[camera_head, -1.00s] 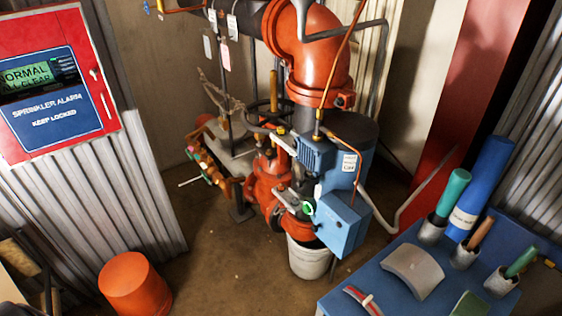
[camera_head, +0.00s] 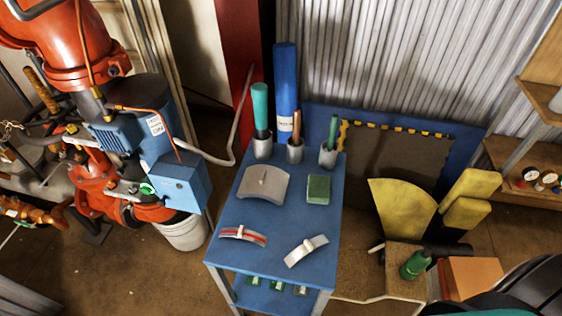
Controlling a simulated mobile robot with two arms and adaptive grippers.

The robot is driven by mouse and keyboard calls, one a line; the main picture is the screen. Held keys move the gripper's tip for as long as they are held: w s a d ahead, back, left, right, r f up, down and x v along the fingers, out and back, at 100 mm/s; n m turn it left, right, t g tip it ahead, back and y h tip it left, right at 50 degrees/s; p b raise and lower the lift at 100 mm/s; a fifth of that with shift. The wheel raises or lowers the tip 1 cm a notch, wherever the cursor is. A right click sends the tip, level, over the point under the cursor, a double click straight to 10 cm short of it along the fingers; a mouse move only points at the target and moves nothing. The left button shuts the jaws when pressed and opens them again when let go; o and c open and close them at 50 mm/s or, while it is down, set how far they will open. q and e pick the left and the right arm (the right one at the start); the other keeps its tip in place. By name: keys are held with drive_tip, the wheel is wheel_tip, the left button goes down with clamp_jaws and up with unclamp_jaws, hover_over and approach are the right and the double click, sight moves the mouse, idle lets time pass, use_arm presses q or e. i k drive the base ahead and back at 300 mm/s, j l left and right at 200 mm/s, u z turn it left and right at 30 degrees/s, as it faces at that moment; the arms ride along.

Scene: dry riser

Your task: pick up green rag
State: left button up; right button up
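A small green folded square (camera_head: 318,189), which looks like the green rag, lies on the right side of the blue table (camera_head: 223,255). It is just right of a curved grey plate (camera_head: 263,184) and in front of the holder cups. It looks flat-topped and a little thick, and nothing covers it. Neither of my grippers shows in the head view.
Cups on the table's back hold a teal roll (camera_head: 261,108) and a smaller green one (camera_head: 333,130). A tall blue cylinder (camera_head: 286,90) stands behind. Two curved pieces lie in front. Orange pipework (camera_head: 85,190) stands left; yellow pieces (camera_head: 402,207) stand right.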

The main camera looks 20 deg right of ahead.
sight(318, 187)
drive_tip(key=z, duration=0.95)
drive_tip(key=k+j+u, duration=0.1)
drive_tip(key=j, duration=0.2)
